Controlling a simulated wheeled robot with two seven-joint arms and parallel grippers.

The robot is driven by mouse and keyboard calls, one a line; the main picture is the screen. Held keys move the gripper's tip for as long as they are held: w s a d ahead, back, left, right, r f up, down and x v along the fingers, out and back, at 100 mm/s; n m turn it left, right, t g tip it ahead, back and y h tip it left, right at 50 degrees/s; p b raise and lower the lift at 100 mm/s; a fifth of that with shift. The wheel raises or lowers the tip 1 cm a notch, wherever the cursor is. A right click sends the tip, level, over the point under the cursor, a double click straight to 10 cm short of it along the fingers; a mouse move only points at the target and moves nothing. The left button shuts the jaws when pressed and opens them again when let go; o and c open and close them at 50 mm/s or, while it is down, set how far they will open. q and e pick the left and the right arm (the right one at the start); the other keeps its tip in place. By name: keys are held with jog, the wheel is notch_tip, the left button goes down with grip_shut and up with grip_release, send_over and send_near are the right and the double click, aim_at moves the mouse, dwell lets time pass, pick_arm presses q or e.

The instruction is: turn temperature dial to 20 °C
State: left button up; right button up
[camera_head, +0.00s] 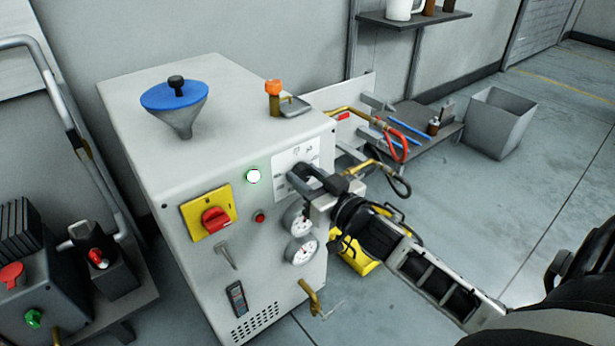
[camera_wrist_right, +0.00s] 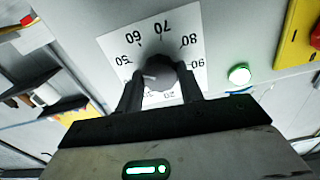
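The grey temperature dial (camera_wrist_right: 160,73) sits on a white scale plate (camera_wrist_right: 112,45) on the machine's front; the plate also shows in the head view (camera_head: 287,160). In the right wrist view the scale reads 50, 60, 70, 80 and 90 around the dial; the lower numbers are partly hidden by the gripper. A pale pointer mark on the dial faces left, just below the 50. My right gripper (camera_wrist_right: 162,80) has one finger on each side of the dial, seemingly touching it; in the head view (camera_head: 300,180) it covers the dial. My left gripper is not in view.
A white indicator lamp (camera_head: 253,176) with a green rim, a red button (camera_head: 259,217), a red rotary switch (camera_head: 215,220) and gauges (camera_head: 300,250) surround the plate. A blue-lidded funnel (camera_head: 180,105) stands on top. Brass hose fittings (camera_head: 365,165) stick out to the right.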

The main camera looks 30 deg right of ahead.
jog(key=c, duration=0.3)
